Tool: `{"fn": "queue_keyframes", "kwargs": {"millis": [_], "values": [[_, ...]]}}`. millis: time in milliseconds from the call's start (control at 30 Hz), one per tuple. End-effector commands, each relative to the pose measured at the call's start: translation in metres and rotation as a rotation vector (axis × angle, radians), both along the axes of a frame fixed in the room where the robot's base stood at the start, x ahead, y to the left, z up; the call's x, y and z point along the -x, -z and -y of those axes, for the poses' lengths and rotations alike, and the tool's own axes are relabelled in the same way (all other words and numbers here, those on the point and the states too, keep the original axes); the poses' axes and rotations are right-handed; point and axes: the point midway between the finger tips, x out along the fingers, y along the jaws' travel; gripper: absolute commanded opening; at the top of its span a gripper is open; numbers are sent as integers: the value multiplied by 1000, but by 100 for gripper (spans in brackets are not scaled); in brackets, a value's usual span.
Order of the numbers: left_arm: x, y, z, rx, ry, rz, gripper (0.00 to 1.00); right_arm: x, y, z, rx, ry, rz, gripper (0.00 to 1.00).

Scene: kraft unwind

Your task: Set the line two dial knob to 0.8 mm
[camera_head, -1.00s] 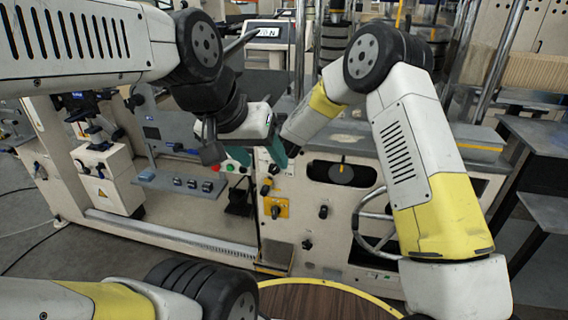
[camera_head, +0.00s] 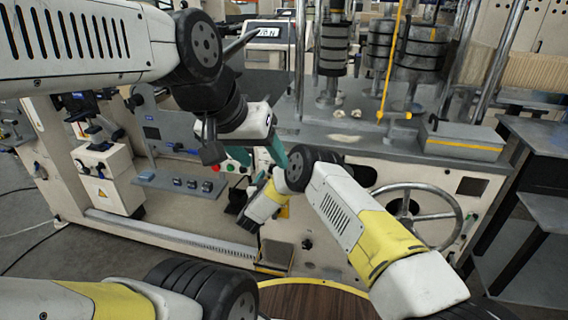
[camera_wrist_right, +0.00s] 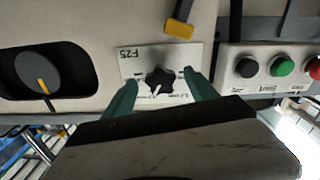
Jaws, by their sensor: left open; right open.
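In the right wrist view, a black star-shaped knob (camera_wrist_right: 160,80) with a pale pointer sits on a white label plate (camera_wrist_right: 128,70) that reads upside down. Its small scale marks are too fine to read, and I cannot tell which line it serves. My right gripper (camera_wrist_right: 156,90) is open, its green fingers either side of the knob with visible gaps. In the head view, my right arm hides this knob and most of that gripper. My left gripper (camera_head: 276,150) is open and empty in front of the panel.
A round dial with a yellow pointer (camera_wrist_right: 42,75) sits in a black recess beside the plate. A yellow handle (camera_wrist_right: 179,26) and green (camera_wrist_right: 282,67) and red (camera_wrist_right: 316,67) buttons are near the right fingers. A handwheel (camera_head: 415,215) is further right.

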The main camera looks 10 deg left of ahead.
Motion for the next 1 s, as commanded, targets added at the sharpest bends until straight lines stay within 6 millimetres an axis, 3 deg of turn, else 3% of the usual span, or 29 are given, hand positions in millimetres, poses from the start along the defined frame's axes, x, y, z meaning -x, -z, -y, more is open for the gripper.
{"fn": "queue_keyframes", "kwargs": {"millis": [200,567,867,1000], "values": [[0,0,0,0,0,0,58,-27,0,1,-1,0,0,67],[0,0,0,0,0,0,58,-33,0,1,0,-2,-1,67],[0,0,0,0,0,0,58,-33,0,1,0,-2,0,8],[0,0,0,0,0,0,58,-33,0,1,-3,-2,0,4]]}}
